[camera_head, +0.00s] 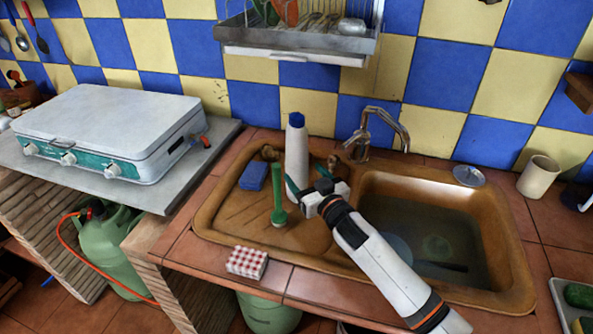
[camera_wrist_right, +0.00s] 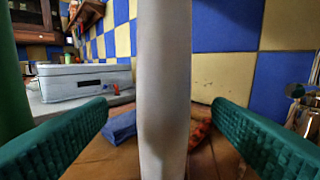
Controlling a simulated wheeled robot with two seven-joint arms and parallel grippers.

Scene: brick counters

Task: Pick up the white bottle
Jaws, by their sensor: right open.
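The white bottle (camera_head: 297,150) with a blue cap stands upright on the drainboard of the brown sink, near the back wall. My right gripper (camera_head: 306,188) is at the lower part of the bottle, its green fingers spread. In the right wrist view the bottle (camera_wrist_right: 163,90) stands upright in the middle, between the two open fingers (camera_wrist_right: 165,130), with a visible gap on each side. The bottle's top and base are outside that view. My left gripper is not in view.
A green brush (camera_head: 279,200) stands just left of the gripper, with a blue sponge (camera_head: 253,176) beyond it. A checked red box (camera_head: 247,263) lies at the front edge. The faucet (camera_head: 375,130) and sink basin (camera_head: 440,225) are to the right. A dish rack (camera_head: 297,40) hangs above.

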